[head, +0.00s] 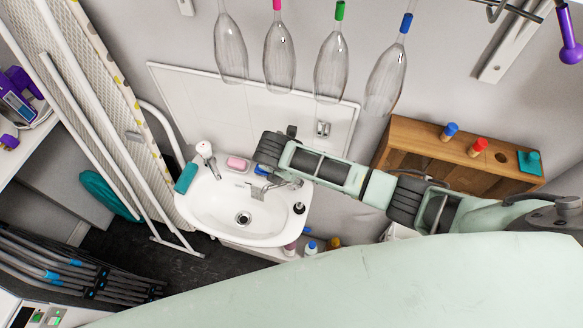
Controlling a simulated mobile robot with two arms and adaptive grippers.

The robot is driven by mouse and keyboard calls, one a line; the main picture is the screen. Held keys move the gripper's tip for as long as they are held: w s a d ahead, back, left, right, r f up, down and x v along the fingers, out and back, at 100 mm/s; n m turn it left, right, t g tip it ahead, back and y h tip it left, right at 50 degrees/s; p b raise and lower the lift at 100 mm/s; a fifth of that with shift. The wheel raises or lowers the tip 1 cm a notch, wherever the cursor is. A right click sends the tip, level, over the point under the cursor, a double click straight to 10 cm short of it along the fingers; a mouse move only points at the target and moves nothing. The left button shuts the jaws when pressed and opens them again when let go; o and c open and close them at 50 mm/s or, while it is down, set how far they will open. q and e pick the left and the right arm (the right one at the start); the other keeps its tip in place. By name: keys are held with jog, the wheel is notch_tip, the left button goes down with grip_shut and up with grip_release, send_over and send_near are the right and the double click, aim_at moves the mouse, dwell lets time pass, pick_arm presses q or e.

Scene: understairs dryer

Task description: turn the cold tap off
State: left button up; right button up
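The white sink (220,222) is in the middle of the head view, with a dark drain in its bowl. A tap with a white top (204,149) stands at its back left corner. My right arm comes in from the right, and its wrist is over the sink's back right side. My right gripper (272,187) points down there, small and partly covered by the wrist. A small blue patch (262,171) shows beside it. I cannot make out the cold tap clearly, nor whether the fingers touch it or are open. My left gripper is out of view.
Pink soap (237,163) and a teal item (186,178) lie on the sink's rim, and a small dark-topped bottle (299,208) stands at its right. A wooden box (450,150) is on the right. An ironing board (95,95) leans left.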

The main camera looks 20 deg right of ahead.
jog(key=shift+c, duration=0.3)
jog(key=c, duration=1)
jog(key=shift+w+a, duration=0.1)
jog(key=m, duration=0.2)
jog(key=shift+w+r+m+g+h, duration=0.1)
jog(key=shift+w+m+g+h, duration=0.05)
jog(key=shift+m+g+h, duration=0.25)
jog(key=m+g, duration=0.1)
jog(key=m, duration=0.2)
jog(key=shift+w+m, duration=0.15)
jog(key=shift+m, duration=0.15)
jog(key=m+g, duration=0.1)
jog(key=m, duration=0.1)
jog(key=m+g, duration=0.1)
jog(key=m, duration=0.1)
jog(key=shift+w+d+m, duration=0.15)
jog(key=shift+d+m, duration=0.05)
jog(key=shift+m, duration=0.2)
jog(key=shift+r, duration=0.1)
